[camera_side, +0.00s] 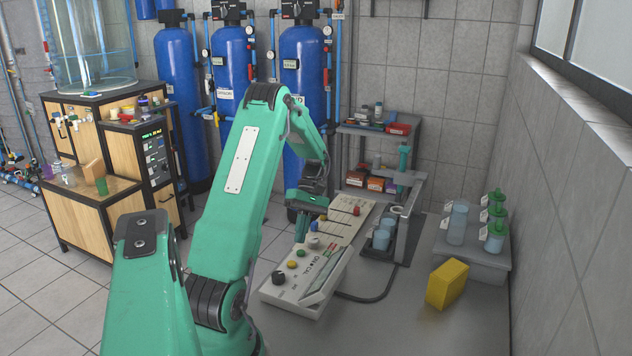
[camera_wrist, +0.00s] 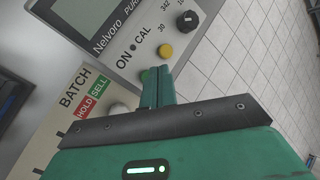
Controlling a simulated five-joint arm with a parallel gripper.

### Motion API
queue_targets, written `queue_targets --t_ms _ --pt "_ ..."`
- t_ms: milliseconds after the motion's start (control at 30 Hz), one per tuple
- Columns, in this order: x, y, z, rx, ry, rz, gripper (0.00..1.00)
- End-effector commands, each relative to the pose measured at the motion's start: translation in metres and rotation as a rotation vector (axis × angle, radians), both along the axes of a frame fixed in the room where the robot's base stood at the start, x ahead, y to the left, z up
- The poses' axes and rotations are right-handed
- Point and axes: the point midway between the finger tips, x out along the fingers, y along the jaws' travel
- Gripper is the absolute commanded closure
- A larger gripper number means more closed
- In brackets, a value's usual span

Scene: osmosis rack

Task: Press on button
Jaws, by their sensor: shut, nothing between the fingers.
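The control panel (camera_side: 317,291) is a pale sloped box on the bench, printed "ON" and "CAL". It fills the upper left of the wrist view, with a grey screen (camera_wrist: 82,15). A green button (camera_wrist: 147,76) sits near the "ON" print, partly hidden by my fingers. Beside it are a yellow button (camera_wrist: 165,50) and a black knob (camera_wrist: 187,19). In the side view these are a yellow button (camera_side: 292,264) and a black knob (camera_side: 278,278). My gripper (camera_wrist: 158,72) is shut and empty, its tips beside the green button; contact cannot be told. My gripper (camera_side: 301,232) points down over the panel's back part.
The bench front is clear.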

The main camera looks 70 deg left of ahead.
Motion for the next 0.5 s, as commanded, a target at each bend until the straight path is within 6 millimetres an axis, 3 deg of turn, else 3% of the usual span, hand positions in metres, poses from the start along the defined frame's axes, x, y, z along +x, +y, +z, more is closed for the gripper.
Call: queue_targets --t_ms 500 --pt "0.000 0.000 0.037 0.001 -0.001 0.000 1.00"
